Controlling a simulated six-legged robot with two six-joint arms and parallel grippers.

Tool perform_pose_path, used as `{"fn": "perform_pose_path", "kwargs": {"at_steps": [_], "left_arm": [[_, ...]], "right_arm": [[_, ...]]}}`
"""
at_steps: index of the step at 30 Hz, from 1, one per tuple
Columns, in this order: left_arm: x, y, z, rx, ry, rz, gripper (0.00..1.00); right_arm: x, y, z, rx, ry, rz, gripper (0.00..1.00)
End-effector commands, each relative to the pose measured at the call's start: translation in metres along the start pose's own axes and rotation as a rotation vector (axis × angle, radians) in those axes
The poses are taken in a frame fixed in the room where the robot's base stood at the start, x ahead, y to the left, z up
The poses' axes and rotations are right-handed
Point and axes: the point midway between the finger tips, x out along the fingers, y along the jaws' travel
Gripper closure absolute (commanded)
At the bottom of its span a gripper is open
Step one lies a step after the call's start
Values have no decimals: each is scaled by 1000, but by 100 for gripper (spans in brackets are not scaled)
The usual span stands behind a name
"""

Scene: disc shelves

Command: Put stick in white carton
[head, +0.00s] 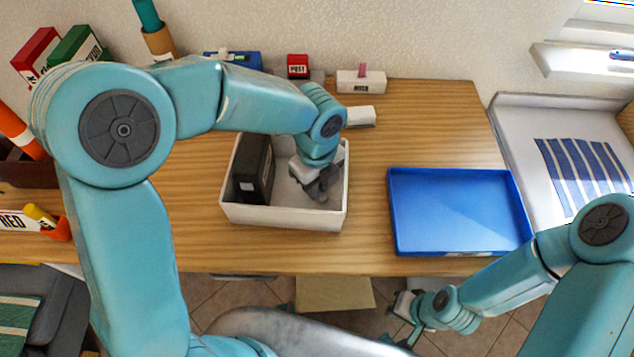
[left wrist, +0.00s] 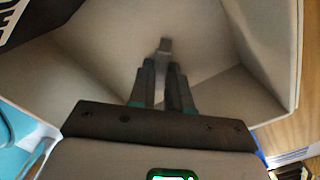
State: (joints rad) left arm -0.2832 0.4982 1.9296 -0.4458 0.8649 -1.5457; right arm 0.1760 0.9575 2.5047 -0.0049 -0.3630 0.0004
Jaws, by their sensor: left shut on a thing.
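The white carton (head: 285,216) stands on the wooden table, and its pale inside fills much of the left wrist view (left wrist: 110,35). My left gripper (head: 322,190) reaches down into the right part of the carton. In the left wrist view its fingers (left wrist: 164,68) are close together on a small grey stick (left wrist: 165,45), whose end shows past the tips. In the head view the stick is hidden or too small to make out. My right gripper (head: 404,308) is low, off the table's front edge; its jaws are too small to judge.
A black box (head: 253,168) stands upright in the carton's left part. An empty blue tray (head: 460,252) lies to the right. Small boxes, including a red one (head: 298,66) and a white one (head: 361,81), line the wall. Bare table lies between carton and tray.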

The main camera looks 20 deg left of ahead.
Motion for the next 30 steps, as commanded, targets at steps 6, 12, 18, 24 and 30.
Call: {"fn": "perform_pose_path", "kwargs": {"at_steps": [6,12,18,24,30], "left_arm": [[3,0,0,0,0,0,73],[3,0,0,0,0,0,57],[-3,0,0,0,0,-1,57],[-38,-1,0,-1,-2,-7,57],[-85,-1,0,-1,-2,-6,57]], "right_arm": [[2,1,0,0,0,0,100],[2,1,0,0,0,0,100],[-2,-1,0,0,0,0,100],[-6,-2,0,0,0,0,100],[-11,-4,0,0,0,0,100]]}}
